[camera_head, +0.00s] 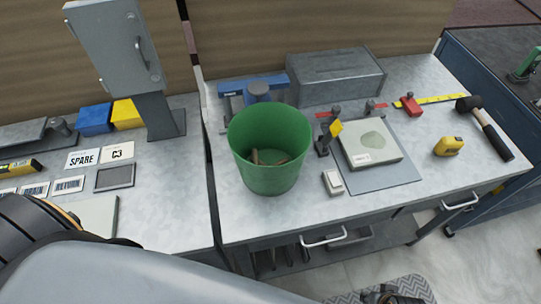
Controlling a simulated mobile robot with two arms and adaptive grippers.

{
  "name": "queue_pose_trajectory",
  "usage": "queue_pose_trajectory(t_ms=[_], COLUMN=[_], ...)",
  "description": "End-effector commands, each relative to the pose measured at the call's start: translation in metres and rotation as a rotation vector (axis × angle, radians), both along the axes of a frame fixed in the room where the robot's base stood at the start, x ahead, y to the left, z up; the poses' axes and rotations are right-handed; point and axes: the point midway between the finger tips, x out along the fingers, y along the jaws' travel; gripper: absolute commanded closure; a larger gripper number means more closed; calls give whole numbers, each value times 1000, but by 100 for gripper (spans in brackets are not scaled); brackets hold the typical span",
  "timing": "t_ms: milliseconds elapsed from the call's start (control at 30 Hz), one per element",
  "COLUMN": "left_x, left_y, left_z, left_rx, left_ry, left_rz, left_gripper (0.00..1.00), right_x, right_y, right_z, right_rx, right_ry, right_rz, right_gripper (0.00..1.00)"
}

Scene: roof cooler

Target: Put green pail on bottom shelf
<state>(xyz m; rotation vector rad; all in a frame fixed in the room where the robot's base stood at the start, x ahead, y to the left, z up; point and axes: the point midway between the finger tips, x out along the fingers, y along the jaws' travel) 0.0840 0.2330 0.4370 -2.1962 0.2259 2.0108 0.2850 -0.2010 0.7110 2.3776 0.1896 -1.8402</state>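The green pail (269,150) stands upright on the grey metal workbench, left of its middle and close to the front edge. It is open at the top, and a few small brownish things lie inside. Below the bench top, a dark lower shelf area (345,240) shows in part, but most of it is hidden by the bench front. A large grey link of my own arm fills the lower left. I see no left or right gripper that I can make out, and nothing of mine touches the pail.
Around the pail stand a blue vise (256,90), a grey box (335,78), a small white block (333,183) and a plate with a stone slab (370,150). A tape measure (448,146) and a mallet (485,125) lie right. A cabinet (115,45) stands left.

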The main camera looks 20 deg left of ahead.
Motion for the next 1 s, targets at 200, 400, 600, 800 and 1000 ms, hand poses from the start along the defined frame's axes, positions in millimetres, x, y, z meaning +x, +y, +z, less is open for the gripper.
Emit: queue_pose_trajectory(t_ms=[200,400,600,800,1000], left_x=[-2,-1,0,2,2], left_y=[4,4,4,4,3], left_z=[-2,-4,-4,-3,-3], left_rx=[4,5,5,4,3], left_ry=[2,1,-1,-4,-5], left_rz=[1,1,2,2,2], left_gripper=[60,60,60,60,60], right_x=[17,65,111,144,164], right_y=[9,56,117,181,225], right_z=[78,165,220,271,311], right_rx=[25,131,263,403,529], right_ry=[-75,-271,-456,-611,-694], right_rz=[19,145,315,518,704], right_gripper=[66,66,66,66,66])
